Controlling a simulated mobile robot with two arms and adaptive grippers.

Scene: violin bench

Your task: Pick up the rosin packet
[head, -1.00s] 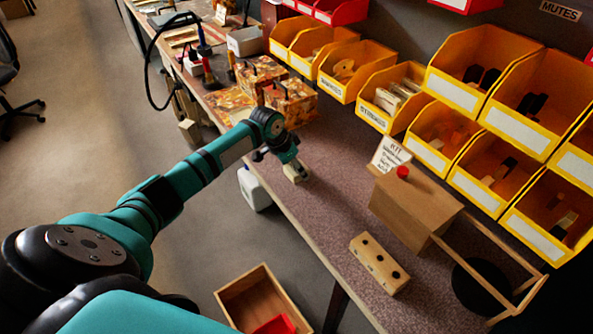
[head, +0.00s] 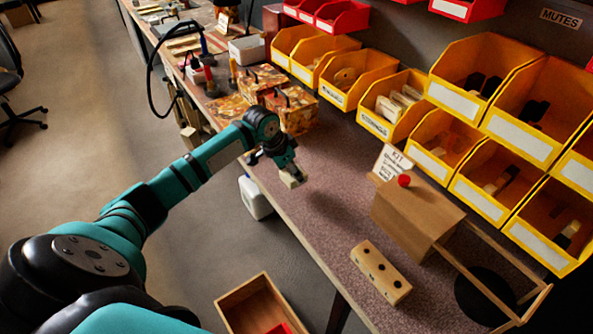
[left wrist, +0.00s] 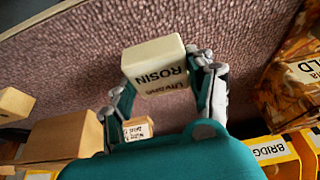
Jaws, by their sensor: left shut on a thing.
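The rosin packet (left wrist: 157,66) is a small cream block with "ROSIN" printed on it. In the left wrist view it sits between the two fingers of my left gripper (left wrist: 160,80), which is shut on it. In the head view my left gripper (head: 287,168) holds the packet (head: 292,178) just over the speckled bench top (head: 330,215); a small gap seems to show below it. My right gripper is not in view.
A wooden box with a kit card (head: 415,210) and a wooden block with dark holes (head: 380,272) stand to the right. Patterned boxes (head: 290,105) stand behind my gripper. Yellow bins (head: 395,105) line the back. Bench around the packet is clear.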

